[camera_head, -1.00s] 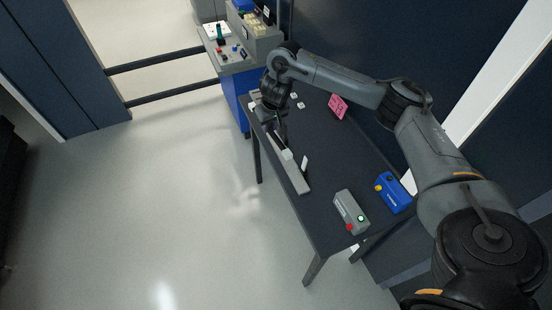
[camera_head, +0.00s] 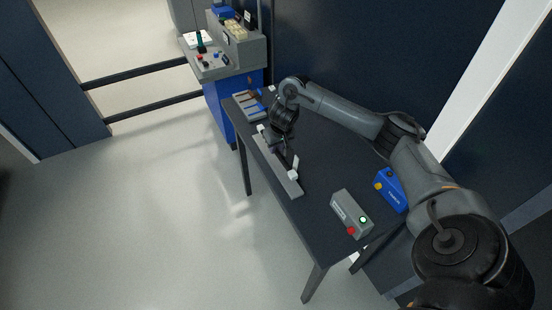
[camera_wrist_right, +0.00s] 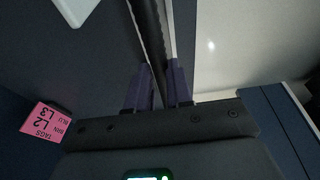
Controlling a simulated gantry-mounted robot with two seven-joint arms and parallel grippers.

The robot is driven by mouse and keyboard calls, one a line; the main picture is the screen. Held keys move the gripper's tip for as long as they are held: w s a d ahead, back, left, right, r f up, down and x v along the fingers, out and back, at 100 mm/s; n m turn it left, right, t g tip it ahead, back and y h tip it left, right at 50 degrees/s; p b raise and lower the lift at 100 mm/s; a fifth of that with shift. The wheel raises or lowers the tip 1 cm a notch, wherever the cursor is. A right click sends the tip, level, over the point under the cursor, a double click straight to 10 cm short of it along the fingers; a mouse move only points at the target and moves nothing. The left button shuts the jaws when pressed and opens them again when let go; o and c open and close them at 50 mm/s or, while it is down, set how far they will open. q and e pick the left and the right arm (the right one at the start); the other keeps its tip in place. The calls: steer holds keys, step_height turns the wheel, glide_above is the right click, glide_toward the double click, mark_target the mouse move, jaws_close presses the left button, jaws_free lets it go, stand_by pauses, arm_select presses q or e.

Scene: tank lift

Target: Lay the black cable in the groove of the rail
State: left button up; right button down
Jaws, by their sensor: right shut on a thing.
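The rail (camera_head: 290,186) is a long light grey bar along the left edge of the dark table in the head view. My right gripper (camera_head: 288,158) is low over it. In the wrist view, the black cable (camera_wrist_right: 149,28) runs between the two fingers of my right gripper (camera_wrist_right: 158,88), which is shut on it. A thin grey strip of the rail (camera_wrist_right: 167,22) shows beside the cable there. I cannot tell whether the cable lies in the groove. The gripper hides part of the rail and cable in the head view. My left gripper is not in view.
A grey box with lit buttons (camera_head: 350,213) and a blue box (camera_head: 391,191) stand at the table's near end. A grey tray (camera_head: 247,106) is at the far end, before a blue cabinet (camera_head: 225,112). The wrist view shows a pink tag (camera_wrist_right: 45,122).

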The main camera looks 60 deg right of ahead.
mark_target(277, 150)
steer(key=shift+f, duration=0.4)
step_height(277, 150, down, 3)
steer(key=shift+r+b, duration=0.1)
steer(key=shift+b, duration=0.5)
steer(key=shift+f, duration=0.25)
steer(key=shift+f+p, duration=0.3)
steer(key=shift+f, duration=0.15)
steer(key=c, duration=1.1)
jaws_free()
steer(key=shift+f, duration=0.1)
steer(key=shift+c, duration=0.2)
steer(key=shift+o, duration=0.6)
steer(key=shift+s+d, duration=0.1)
steer(key=shift+d, duration=0.05)
